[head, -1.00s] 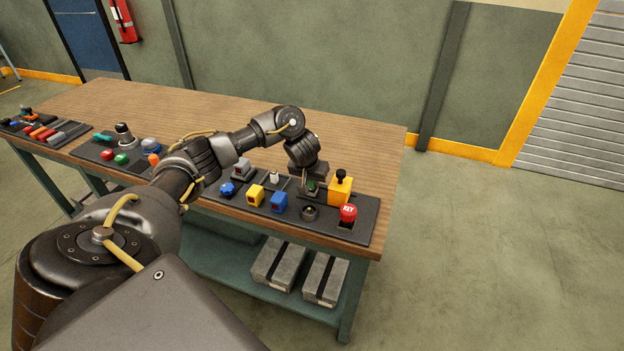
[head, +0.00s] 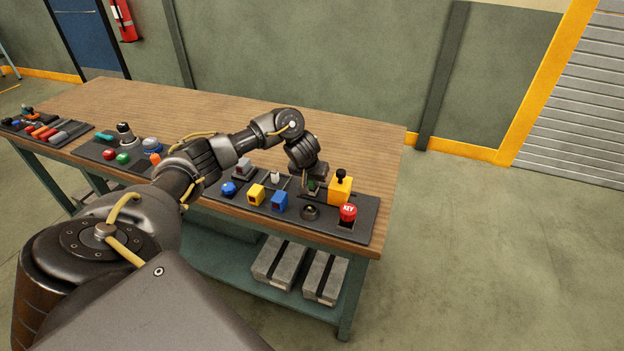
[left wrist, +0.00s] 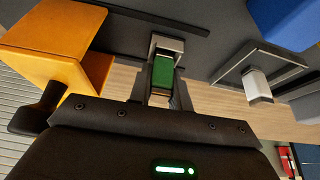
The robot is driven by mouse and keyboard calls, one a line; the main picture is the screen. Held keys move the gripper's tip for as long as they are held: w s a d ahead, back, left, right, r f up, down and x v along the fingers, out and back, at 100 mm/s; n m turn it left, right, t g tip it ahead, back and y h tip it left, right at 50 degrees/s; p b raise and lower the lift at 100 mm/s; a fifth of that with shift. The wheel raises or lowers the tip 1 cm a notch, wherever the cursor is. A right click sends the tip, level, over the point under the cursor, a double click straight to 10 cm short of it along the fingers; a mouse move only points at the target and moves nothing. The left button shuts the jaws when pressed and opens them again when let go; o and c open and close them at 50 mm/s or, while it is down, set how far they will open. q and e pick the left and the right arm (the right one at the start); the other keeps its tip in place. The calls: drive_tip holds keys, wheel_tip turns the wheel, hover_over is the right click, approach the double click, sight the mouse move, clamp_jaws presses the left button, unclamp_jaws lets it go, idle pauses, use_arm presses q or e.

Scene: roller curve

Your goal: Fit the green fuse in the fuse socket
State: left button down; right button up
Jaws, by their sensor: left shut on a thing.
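My left gripper (head: 314,179) is at the right part of the dark panel on the bench, pointing down. It is shut on the green fuse (left wrist: 162,72), a small green block that shows between the fingers in the left wrist view. In the head view a bit of green (head: 312,185) shows below the gripper, low over the panel. A grey metal bracket (left wrist: 167,44), likely the fuse socket, is right at the fuse's far end. I cannot tell whether the fuse is seated in it. My right gripper is not in view.
A yellow block with a black knob (head: 340,186) stands close right of the gripper. The bench top (head: 365,145) behind is clear.

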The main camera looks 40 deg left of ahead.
sight(312, 192)
use_arm(q)
drive_tip(key=shift+s+d+f, duration=0.2)
drive_tip(key=shift+s+f, duration=0.1)
drive_tip(key=shift+f, duration=0.2)
drive_tip(key=shift+s+d+f, duration=0.15)
drive_tip(key=shift+s+f, duration=0.1)
drive_tip(key=shift+f, duration=0.2)
drive_tip(key=shift+s+d+f, duration=0.1)
drive_tip(key=shift+s+f, duration=0.15)
drive_tip(key=shift+f, duration=0.1)
drive_tip(key=c, duration=1.6)
unclamp_jaws()
drive_tip(key=shift+o, duration=0.4)
drive_tip(key=shift+w+a+r+g+p, duration=0.2)
drive_tip(key=shift+r+p, duration=0.45)
drive_tip(key=shift+p, duration=0.55)
drive_tip(key=shift+w+r+g+p, duration=0.1)
drive_tip(key=shift+w+r+p, duration=0.15)
drive_tip(key=shift+r+p, duration=0.65)
drive_tip(key=shift+o, duration=0.9)
drive_tip(key=shift+p, duration=0.55)
drive_tip(key=shift+r+p, duration=0.55)
drive_tip(key=shift+r, duration=0.05)
drive_tip(key=shift+w+a+r+p, duration=0.1)
drive_tip(key=shift+a+r+p, duration=0.1)
drive_tip(key=shift+r+p, duration=1.3)
drive_tip(key=shift+p, duration=0.4)
